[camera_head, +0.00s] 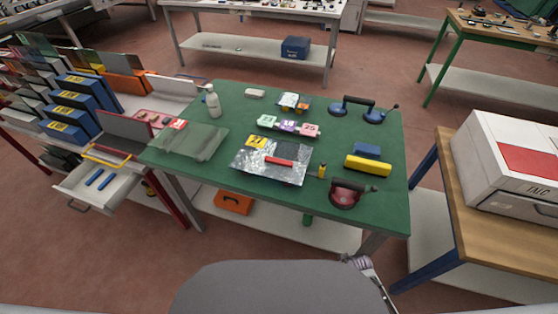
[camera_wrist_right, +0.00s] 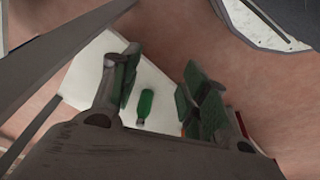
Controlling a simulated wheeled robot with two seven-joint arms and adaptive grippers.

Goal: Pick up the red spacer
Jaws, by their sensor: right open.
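A red bar (camera_head: 278,162), which looks like the red spacer, lies on a shiny grey sheet (camera_head: 262,174) on the green table (camera_head: 225,98). Smaller red pieces (camera_head: 178,124) lie in a red-edged tray at the table's left; I cannot tell whether one is a spacer. My right gripper (camera_head: 368,270) is low at the bottom of the head view, in front of the table and well apart from the red bar. The right wrist view shows its green-padded fingers (camera_wrist_right: 160,88) spread and empty. My left gripper is not in view.
The table also holds a glass pane (camera_head: 188,142), a white bottle (camera_head: 213,102), a yellow block (camera_head: 367,165), a dark red suction cup (camera_head: 345,194) and a blue two-cup lifter (camera_head: 361,110). A green item (camera_wrist_right: 145,103) shows beyond my fingers. An open drawer (camera_head: 98,186) juts out left.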

